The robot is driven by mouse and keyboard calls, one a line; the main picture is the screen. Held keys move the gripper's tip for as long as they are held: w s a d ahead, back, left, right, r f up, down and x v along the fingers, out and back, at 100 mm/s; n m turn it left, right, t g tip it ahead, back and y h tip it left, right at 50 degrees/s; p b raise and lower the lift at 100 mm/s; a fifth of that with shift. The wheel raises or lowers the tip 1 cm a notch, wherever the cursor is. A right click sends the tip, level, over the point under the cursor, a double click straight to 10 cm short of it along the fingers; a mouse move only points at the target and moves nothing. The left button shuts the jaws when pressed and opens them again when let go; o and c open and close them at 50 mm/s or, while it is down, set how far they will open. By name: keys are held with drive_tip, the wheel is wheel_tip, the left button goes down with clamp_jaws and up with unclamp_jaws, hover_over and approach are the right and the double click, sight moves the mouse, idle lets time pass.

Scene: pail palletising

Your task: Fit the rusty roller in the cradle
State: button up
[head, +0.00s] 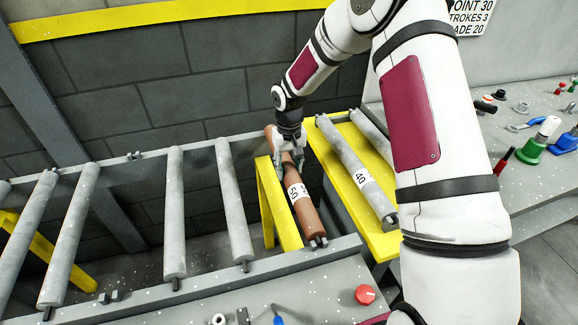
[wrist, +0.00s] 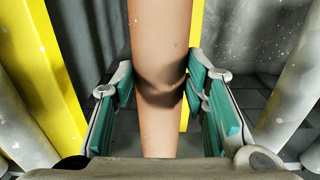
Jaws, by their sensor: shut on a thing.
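The rusty roller (head: 304,208) is a brown-orange cylinder with a white label, lying slanted near the right end of the conveyor frame. My gripper (head: 290,158) is shut on it toward its far end. In the wrist view the roller (wrist: 161,50) runs between the green-padded jaws (wrist: 163,100). Its near end is at the front rail (head: 230,275), by a small dark bracket; I cannot tell whether it is seated there. An empty pair of cradle brackets shows on the left, one on the front rail (head: 110,297) and one on the back rail (head: 133,155).
Several grey rollers (head: 234,200) lie across the frame to the left. A yellow stand (head: 388,240) on the right holds a grey roller labelled 40 (head: 350,165) and another beside it. A yellow support (head: 277,205) stands close left of the rusty roller. A red knob (head: 365,294) is in front.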

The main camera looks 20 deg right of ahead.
sight(289, 167)
drive_tip(key=shift+f+b, duration=0.35)
drive_tip(key=shift+f, duration=0.45)
drive_tip(key=o, duration=1.5)
wheel_tip(289, 167, up, 12)
